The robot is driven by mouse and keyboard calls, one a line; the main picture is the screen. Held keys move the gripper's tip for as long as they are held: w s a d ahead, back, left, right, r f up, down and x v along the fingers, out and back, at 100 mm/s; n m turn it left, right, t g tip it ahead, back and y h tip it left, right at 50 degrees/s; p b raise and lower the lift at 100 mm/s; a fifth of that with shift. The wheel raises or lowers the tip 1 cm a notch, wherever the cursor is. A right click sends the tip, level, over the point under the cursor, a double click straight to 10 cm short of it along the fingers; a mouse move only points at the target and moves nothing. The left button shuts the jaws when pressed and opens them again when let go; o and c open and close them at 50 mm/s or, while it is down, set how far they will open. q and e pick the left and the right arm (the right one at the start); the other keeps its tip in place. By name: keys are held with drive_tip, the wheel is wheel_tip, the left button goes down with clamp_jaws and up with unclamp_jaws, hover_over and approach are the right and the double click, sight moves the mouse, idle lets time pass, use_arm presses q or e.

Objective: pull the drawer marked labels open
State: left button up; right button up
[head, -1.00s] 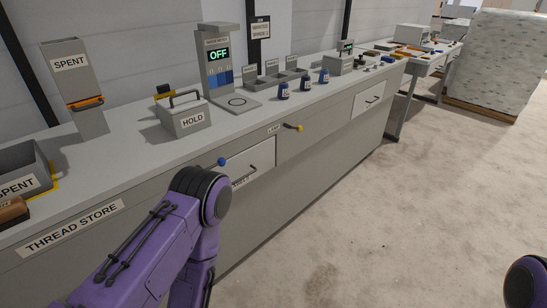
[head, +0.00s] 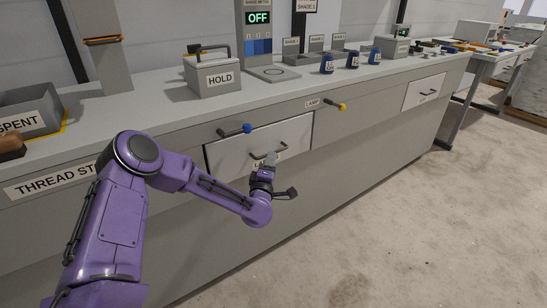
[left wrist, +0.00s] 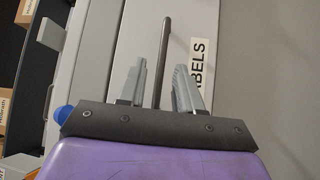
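The labels drawer (head: 235,152) has a pale front below the counter, and it looks closed. Its dark bar handle (head: 263,156) is partly hidden by my left gripper (head: 269,163). The label below the handle is partly covered in the head view; "ABELS" (left wrist: 203,62) reads in the left wrist view. There, my left gripper (left wrist: 164,85) is open, with its two grey fingers on either side of the dark handle bar (left wrist: 164,55). Gaps show between the bar and both fingers. My right gripper is not in view.
Floor in front is clear.

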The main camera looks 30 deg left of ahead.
use_arm(q)
drive_tip(key=x, duration=0.5)
drive_tip(key=shift+w+a+f, duration=0.1)
drive_tip(key=shift+w+a, duration=0.05)
drive_tip(key=shift+w, duration=0.2)
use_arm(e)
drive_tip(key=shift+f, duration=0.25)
use_arm(q)
clamp_jaws()
